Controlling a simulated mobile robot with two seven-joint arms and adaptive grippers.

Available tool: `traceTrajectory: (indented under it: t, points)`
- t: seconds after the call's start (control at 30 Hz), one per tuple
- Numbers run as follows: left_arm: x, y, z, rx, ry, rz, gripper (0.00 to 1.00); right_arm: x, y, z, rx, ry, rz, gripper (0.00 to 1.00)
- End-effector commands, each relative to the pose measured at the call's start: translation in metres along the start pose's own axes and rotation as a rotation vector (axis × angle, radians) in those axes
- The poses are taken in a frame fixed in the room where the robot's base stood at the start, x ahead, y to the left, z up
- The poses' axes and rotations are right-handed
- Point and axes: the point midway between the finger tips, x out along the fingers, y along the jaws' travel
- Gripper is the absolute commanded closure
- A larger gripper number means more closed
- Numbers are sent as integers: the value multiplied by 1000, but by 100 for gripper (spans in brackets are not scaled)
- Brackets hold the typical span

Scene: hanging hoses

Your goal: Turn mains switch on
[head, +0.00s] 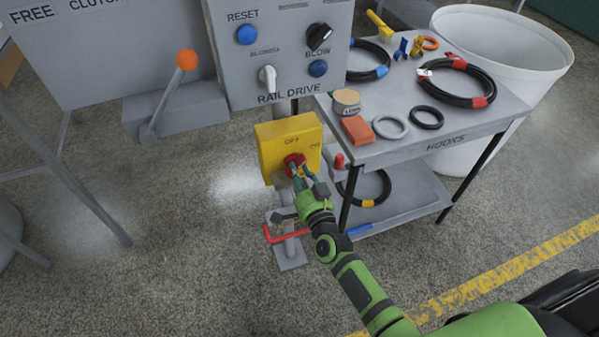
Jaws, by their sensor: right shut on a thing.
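The mains switch is a yellow box (273,137) on a grey post below the control panel, with "OFF" and a second label, likely "ON", on its face. A red rotary knob (293,160) sits on the box front. My right gripper (297,170) is shut on the red knob, its fingers reaching up from below right. The fingers partly hide the knob, so its exact angle is hard to tell. My left gripper is not in view.
A grey panel (284,78) labelled RAIL DRIVE hangs above, with an orange-knobbed lever (187,60) to its left. A grey hose cart (400,145) stands close right of my arm. A red bent bar (285,238) is near the post foot.

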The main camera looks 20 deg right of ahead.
Motion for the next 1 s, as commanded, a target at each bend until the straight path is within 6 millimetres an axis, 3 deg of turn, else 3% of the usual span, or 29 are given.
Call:
traceTrajectory:
  t: [1.0]
  points:
    - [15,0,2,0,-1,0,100,0,-2,3,692,0,0,100]
